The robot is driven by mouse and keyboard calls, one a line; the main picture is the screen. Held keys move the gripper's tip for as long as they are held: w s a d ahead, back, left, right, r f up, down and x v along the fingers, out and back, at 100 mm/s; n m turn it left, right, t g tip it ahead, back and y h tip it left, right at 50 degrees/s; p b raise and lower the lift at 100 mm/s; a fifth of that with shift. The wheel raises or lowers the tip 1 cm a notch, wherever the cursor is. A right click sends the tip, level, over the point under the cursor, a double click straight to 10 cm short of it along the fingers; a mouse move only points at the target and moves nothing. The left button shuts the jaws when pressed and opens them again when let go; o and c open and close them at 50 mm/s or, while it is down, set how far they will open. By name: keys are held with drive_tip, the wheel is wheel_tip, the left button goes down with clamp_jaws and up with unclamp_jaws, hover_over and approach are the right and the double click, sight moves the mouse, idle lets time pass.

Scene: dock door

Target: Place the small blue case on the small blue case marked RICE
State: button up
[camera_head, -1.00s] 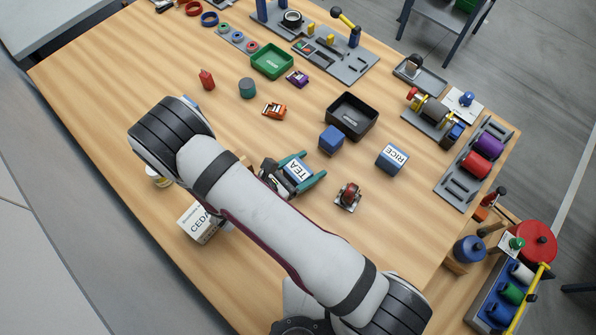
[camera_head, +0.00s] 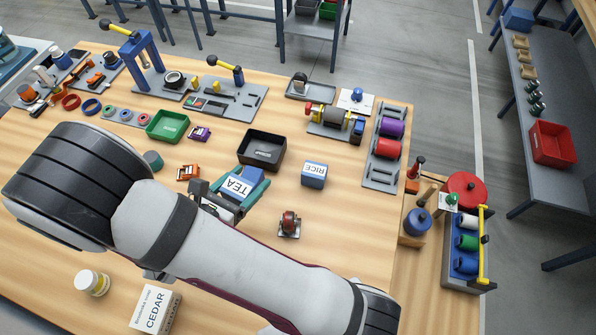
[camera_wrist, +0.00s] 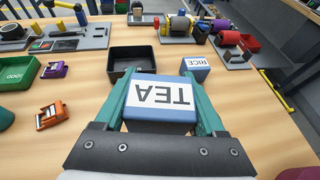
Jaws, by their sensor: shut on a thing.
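My gripper (camera_head: 243,193) is shut on a small blue case with a white TEA label (camera_head: 236,187). In the wrist view the TEA case (camera_wrist: 160,97) sits between the green fingers. The small blue case marked RICE (camera_head: 313,175) stands on the table to the right of my gripper, apart from it. It also shows in the wrist view (camera_wrist: 196,68), beyond the held case and to its right. A bit of blue shows behind the TEA case in the head view; the held case and gripper mostly hide what is there.
A black bin (camera_head: 262,150) stands just behind my gripper, left of the RICE case. A red-topped item (camera_head: 289,224) stands in front of the RICE case. A rack with purple and red rolls (camera_head: 383,152) is to the right. Bare table surrounds the RICE case.

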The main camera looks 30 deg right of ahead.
drive_tip(key=s+d+r+m+g+h, duration=0.1)
drive_tip(key=s+d+r+m+g, duration=0.15)
drive_tip(key=d, duration=0.55)
drive_tip(key=s+d+r+m+g, duration=0.15)
drive_tip(key=s+d, duration=0.25)
drive_tip(key=d, duration=0.5)
drive_tip(key=s+d+r+m+g+h, duration=0.1)
drive_tip(key=s+d+m+g, duration=0.2)
drive_tip(key=d, duration=0.5)
hover_over(325, 165)
wheel_tip(325, 165, down, 6)
drive_tip(key=shift+s+d+f, duration=0.15)
drive_tip(key=shift+w+f, duration=0.2)
drive_tip(key=shift+f, duration=1.95)
drive_tip(key=o, duration=1.4)
drive_tip(key=shift+f, duration=0.1)
